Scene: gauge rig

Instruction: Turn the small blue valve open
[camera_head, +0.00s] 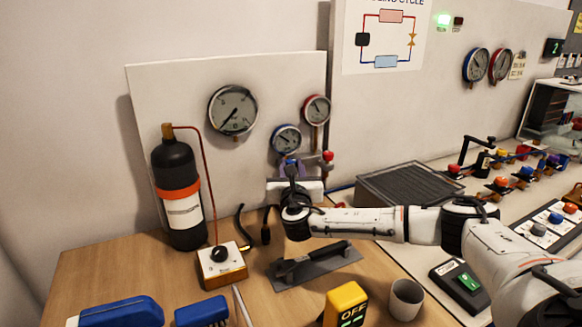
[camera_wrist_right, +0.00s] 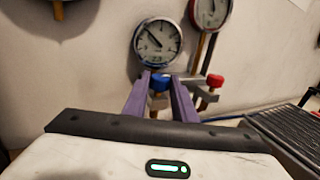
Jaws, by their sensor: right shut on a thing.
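The small blue valve (camera_wrist_right: 160,84) sits below the blue-rimmed gauge (camera_wrist_right: 157,42) in the right wrist view, between the purple fingers of my right gripper (camera_wrist_right: 161,78). The fingers are shut on it. In the head view my right gripper (camera_head: 289,170) reaches up to the manifold under the blue-rimmed gauge (camera_head: 286,138), and the wrist hides much of the valve. The red valve (camera_wrist_right: 215,81) is just to the right, clear of the fingers; it also shows in the head view (camera_head: 327,156). My left gripper is not in view.
A black cylinder (camera_head: 176,190) with an orange band stands left on the wooden table. A knob box (camera_head: 221,264), a flat tool (camera_head: 314,266), a yellow meter (camera_head: 345,304) and a grey cup (camera_head: 406,299) lie in front. A dark grille (camera_head: 408,185) is to the right.

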